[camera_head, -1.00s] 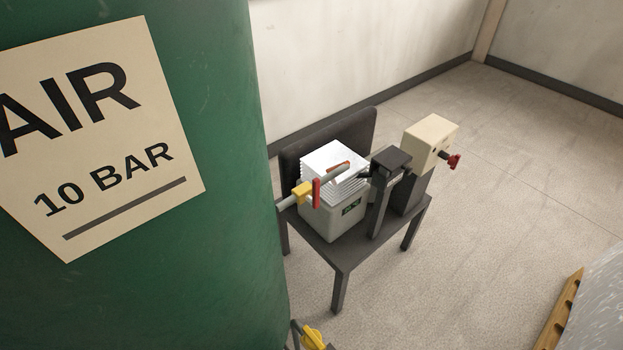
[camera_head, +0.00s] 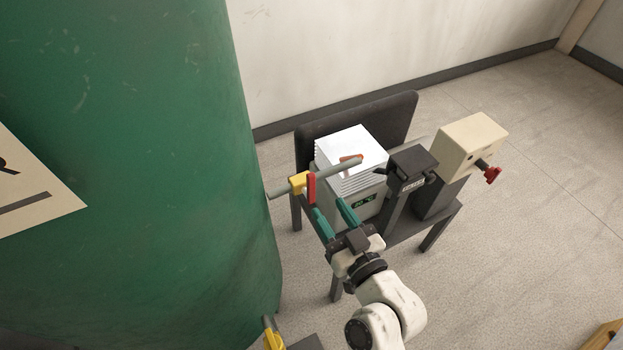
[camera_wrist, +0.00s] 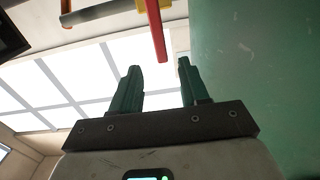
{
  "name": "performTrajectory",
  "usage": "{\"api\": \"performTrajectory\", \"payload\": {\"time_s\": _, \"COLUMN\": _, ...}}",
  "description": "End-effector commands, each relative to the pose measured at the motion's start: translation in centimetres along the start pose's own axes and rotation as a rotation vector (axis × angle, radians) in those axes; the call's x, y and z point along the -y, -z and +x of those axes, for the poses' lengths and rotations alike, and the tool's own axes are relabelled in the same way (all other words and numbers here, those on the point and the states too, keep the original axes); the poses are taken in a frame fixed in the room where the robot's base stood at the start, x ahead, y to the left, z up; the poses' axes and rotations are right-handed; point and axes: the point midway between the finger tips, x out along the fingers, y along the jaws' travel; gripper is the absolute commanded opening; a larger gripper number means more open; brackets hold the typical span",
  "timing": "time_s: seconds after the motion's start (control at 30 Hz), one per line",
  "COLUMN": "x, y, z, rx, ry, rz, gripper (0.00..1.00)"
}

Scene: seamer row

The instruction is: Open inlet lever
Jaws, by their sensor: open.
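A red lever (camera_head: 312,188) sits on a yellow valve body (camera_head: 300,183) on a grey pipe (camera_head: 278,191) that comes out of the green tank (camera_head: 150,180). The lever lies crosswise to the pipe. My gripper (camera_head: 326,207) is open, its two teal fingers reaching up towards the lever from below. In the wrist view the red lever (camera_wrist: 157,35) points down from the yellow valve (camera_wrist: 150,5), its lower end in line with the gap between my fingertips (camera_wrist: 159,66). I cannot tell if the fingers touch it.
Black (camera_head: 412,167) and cream (camera_head: 468,147) units with a red knob (camera_head: 491,174) stand to the right on a dark stand (camera_head: 440,226). Another yellow part (camera_head: 273,338) shows low down.

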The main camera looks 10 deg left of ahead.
Motion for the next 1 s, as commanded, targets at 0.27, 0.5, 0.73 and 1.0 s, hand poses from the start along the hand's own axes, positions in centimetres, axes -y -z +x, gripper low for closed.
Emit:
{"api": "performTrajectory", "payload": {"time_s": 0.27, "x": -0.1, "y": 0.4, "z": 5.1, "rx": 0.001, "ry": 0.001, "rz": -0.002, "gripper": 0.45}}
{"api": "performTrajectory", "payload": {"time_s": 0.5, "x": 0.0, "y": 0.2, "z": 8.3, "rx": 0.002, "ry": 0.001, "rz": -0.002, "gripper": 0.45}}
{"api": "performTrajectory", "payload": {"time_s": 0.73, "x": -0.1, "y": 0.1, "z": 9.4, "rx": 0.002, "ry": -0.001, "rz": -0.001, "gripper": 0.45}}
{"api": "performTrajectory", "payload": {"time_s": 1.0, "x": -0.1, "y": 0.0, "z": 9.4, "rx": 0.002, "ry": -0.001, "rz": -0.001, "gripper": 0.43}}
